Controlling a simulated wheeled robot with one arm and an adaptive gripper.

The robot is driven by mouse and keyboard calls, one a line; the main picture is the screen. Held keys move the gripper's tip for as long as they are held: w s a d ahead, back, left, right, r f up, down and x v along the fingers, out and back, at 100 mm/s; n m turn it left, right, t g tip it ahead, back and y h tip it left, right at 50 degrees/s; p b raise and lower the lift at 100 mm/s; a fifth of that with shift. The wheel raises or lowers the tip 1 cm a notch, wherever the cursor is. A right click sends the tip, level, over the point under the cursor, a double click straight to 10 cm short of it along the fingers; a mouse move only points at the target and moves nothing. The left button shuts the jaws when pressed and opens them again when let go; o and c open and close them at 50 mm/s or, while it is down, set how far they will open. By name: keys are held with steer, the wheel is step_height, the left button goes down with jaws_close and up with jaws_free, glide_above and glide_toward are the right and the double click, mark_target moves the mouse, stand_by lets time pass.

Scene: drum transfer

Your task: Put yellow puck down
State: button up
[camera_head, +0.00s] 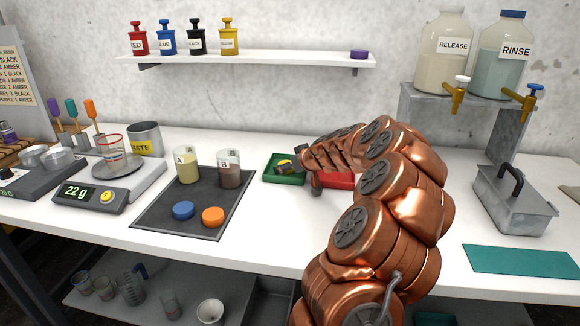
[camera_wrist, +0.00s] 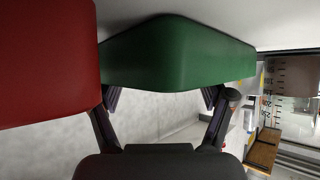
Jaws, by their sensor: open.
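The yellow puck (camera_head: 284,163) shows in the head view as a small yellow patch in the green tray (camera_head: 272,174), partly hidden by my gripper. My gripper (camera_head: 294,167) is at the right side of the green tray, close to the puck. In the wrist view the two fingers of my gripper (camera_wrist: 165,98) stand apart, below the outer wall of the green tray (camera_wrist: 180,60). The puck is not visible in the wrist view. I cannot tell whether a finger touches the puck.
A red tray (camera_head: 340,181) adjoins on the right, partly behind my arm. The dark mat (camera_head: 165,215) on the left bears beakers A (camera_head: 187,168) and B (camera_head: 229,175), a blue puck (camera_head: 183,210) and an orange puck (camera_head: 212,217). A purple puck (camera_head: 359,53) is on the shelf.

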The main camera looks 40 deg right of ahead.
steer(key=shift+s+r, duration=0.3)
steer(key=b+v, duration=0.1)
steer(key=v, duration=1)
steer(key=shift+s+r+b, duration=0.1)
steer(key=shift+b, duration=0.3)
